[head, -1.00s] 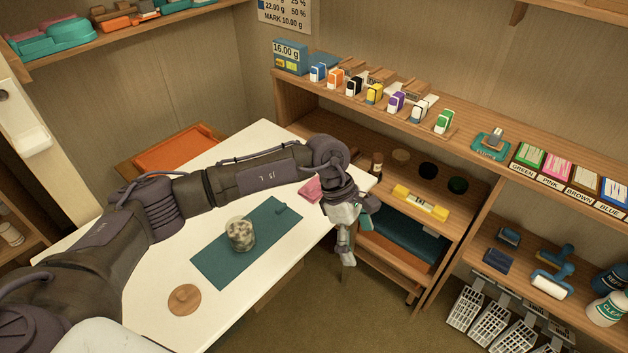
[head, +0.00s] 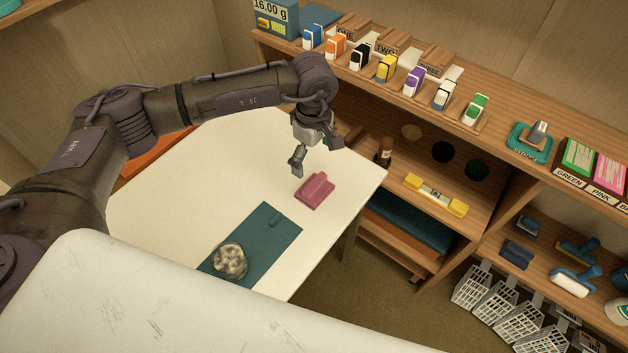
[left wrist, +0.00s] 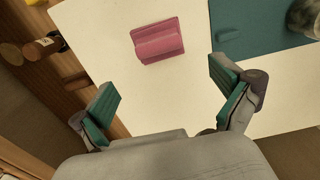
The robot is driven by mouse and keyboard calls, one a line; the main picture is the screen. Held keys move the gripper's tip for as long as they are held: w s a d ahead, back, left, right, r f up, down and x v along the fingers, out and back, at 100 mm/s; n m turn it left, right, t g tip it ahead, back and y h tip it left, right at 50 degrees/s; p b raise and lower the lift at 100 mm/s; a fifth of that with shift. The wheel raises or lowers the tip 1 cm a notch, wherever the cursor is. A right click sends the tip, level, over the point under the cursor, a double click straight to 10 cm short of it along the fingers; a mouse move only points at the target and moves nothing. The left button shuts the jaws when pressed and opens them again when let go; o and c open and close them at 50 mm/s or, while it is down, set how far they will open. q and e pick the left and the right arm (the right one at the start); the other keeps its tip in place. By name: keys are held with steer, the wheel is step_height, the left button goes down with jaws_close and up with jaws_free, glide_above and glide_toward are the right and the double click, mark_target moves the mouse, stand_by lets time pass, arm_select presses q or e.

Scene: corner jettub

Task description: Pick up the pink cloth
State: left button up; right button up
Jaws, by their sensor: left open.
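The pink cloth (head: 314,190) lies folded on the white table (head: 220,170), near its right corner. It also shows in the left wrist view (left wrist: 158,41), ahead of the fingers and between them in width. My left gripper (head: 316,158) is open and empty. It hangs above the table, just behind the cloth in the head view, and does not touch it. Its two teal-padded fingers (left wrist: 167,100) are spread wide in the left wrist view. My right gripper is not in view.
A teal mat (head: 268,232) with a glass jar (head: 229,261) lies in front of the cloth. A brown bottle (head: 384,152) and a yellow level (head: 435,195) stand on the shelf to the right. Bare table surrounds the cloth.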

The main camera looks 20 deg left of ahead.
arm_select(q)
glide_above(314, 182)
step_height(314, 182, down, 4)
steer(key=shift+w+a+f, duration=0.1)
steer(key=shift+f, duration=0.15)
steer(key=shift+f+p, duration=0.65)
steer(key=shift+f, duration=0.3)
steer(key=f, duration=0.3)
steer(key=shift+d+f+p, duration=0.2)
steer(key=shift+f+p, duration=0.05)
steer(key=shift+p, duration=0.15)
steer(key=shift+f, duration=0.2)
steer(key=c, duration=1.2)
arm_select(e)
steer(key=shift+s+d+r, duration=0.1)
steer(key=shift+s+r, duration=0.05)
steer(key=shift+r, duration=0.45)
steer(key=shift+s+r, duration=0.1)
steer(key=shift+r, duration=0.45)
